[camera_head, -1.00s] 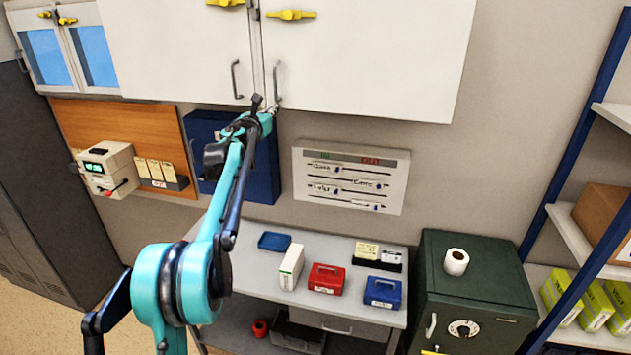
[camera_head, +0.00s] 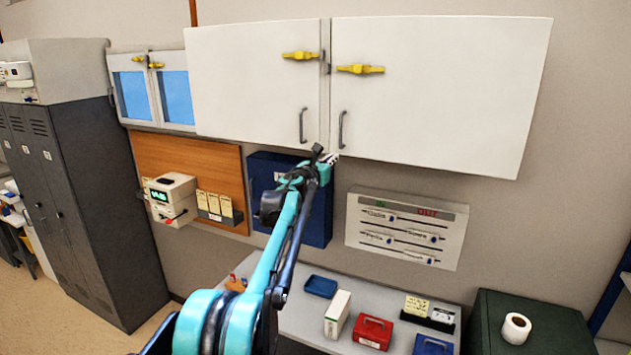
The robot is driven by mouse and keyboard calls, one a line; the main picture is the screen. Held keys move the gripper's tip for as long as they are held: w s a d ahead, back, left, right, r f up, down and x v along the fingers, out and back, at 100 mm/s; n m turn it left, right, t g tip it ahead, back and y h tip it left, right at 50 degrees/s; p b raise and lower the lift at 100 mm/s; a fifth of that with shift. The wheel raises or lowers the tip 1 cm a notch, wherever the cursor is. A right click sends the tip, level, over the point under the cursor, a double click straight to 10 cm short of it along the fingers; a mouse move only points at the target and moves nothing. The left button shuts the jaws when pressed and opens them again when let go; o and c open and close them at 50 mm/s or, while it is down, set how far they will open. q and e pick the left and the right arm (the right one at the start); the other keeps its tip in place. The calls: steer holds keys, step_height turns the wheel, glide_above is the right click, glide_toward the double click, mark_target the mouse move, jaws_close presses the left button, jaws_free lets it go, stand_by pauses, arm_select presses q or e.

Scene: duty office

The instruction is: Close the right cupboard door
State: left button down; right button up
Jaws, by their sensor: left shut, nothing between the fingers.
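The white wall cupboard has a right door (camera_head: 440,95) and a left door (camera_head: 255,85), each with a dark vertical handle and a yellow latch. Both doors look roughly flush, with a narrow dark gap between them; I cannot tell whether the right one stands slightly open. The right door's handle (camera_head: 342,130) is near its lower left corner. My left gripper (camera_head: 326,158) is shut and empty, just below the lower edge of the doors near the gap. Whether it touches the door is unclear. My right gripper is out of view.
A blue box (camera_head: 262,205) hangs on the wall behind my left arm. A white board (camera_head: 405,230) is to its right. Below, a grey desk (camera_head: 300,315) holds a red cash box (camera_head: 372,332) and other items. A dark green safe (camera_head: 560,330) stands at right.

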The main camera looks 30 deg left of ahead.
arm_select(q)
steer(key=s+b, duration=0.3)
steer(key=s, duration=0.8)
steer(key=s+d+f+n+g+b, duration=0.3)
steer(key=s+d+f+n+b, duration=0.5)
steer(key=f, duration=1.4)
steer(key=s+d+f+n+g+b, duration=0.4)
steer(key=s+d+f+n+b, duration=0.5)
steer(key=f, duration=1.3)
steer(key=s+d+f+n+g+h+b, duration=0.1)
steer(key=s+d+f+n+g+b, duration=0.3)
steer(key=s+d+f+n+b, duration=0.5)
steer(key=s+f+n+b, duration=0.6)
steer(key=s+f+n, duration=0.3)
steer(key=s+f, duration=0.3)
steer(key=shift+f, duration=0.75)
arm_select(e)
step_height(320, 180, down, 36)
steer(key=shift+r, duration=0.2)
